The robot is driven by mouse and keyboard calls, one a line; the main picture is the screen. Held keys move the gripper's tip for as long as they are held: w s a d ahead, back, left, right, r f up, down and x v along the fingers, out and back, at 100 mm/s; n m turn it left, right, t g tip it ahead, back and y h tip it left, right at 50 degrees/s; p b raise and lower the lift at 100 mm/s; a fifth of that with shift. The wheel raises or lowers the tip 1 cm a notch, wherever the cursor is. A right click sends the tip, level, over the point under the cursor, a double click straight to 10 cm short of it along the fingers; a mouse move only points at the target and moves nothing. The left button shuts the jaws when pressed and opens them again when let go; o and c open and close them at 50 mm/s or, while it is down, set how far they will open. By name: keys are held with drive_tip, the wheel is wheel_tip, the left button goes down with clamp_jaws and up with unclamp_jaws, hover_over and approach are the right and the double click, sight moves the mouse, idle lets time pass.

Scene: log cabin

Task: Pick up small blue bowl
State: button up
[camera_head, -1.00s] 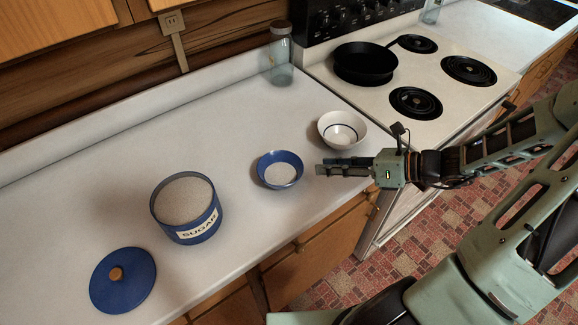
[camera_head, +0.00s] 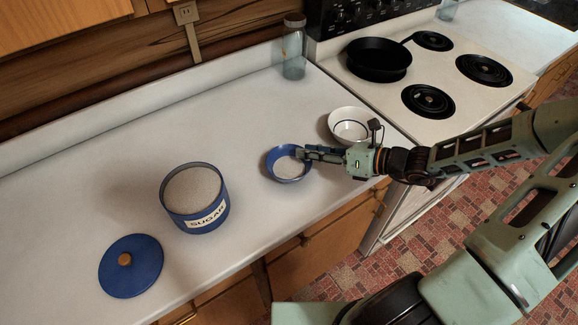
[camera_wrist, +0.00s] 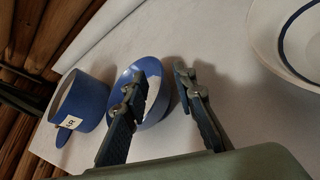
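The small blue bowl (camera_head: 272,168), with white grains inside, stands upright on the white counter. It also shows in the wrist view (camera_wrist: 151,68), partly hidden behind one finger. My gripper (camera_head: 304,154) comes from the right and reaches the bowl's right rim. In the wrist view my gripper (camera_wrist: 161,77) is open, with one finger over the bowl and the other just outside its right side. The near part of the rim lies between the fingers. I cannot tell whether either finger touches it.
A blue sugar canister (camera_head: 195,205) stands left of the bowl, and its blue lid (camera_head: 130,275) lies on the counter. A white bowl (camera_head: 346,122) stands close behind my gripper. A glass jar (camera_head: 294,50) is at the back. A stove with a black pan (camera_head: 379,60) is right.

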drive_tip(key=shift+w+a+f, duration=0.2)
drive_tip(key=shift+w+a, duration=0.1)
drive_tip(key=shift+a, duration=0.2)
clamp_jaws()
drive_tip(key=shift+r, duration=0.1)
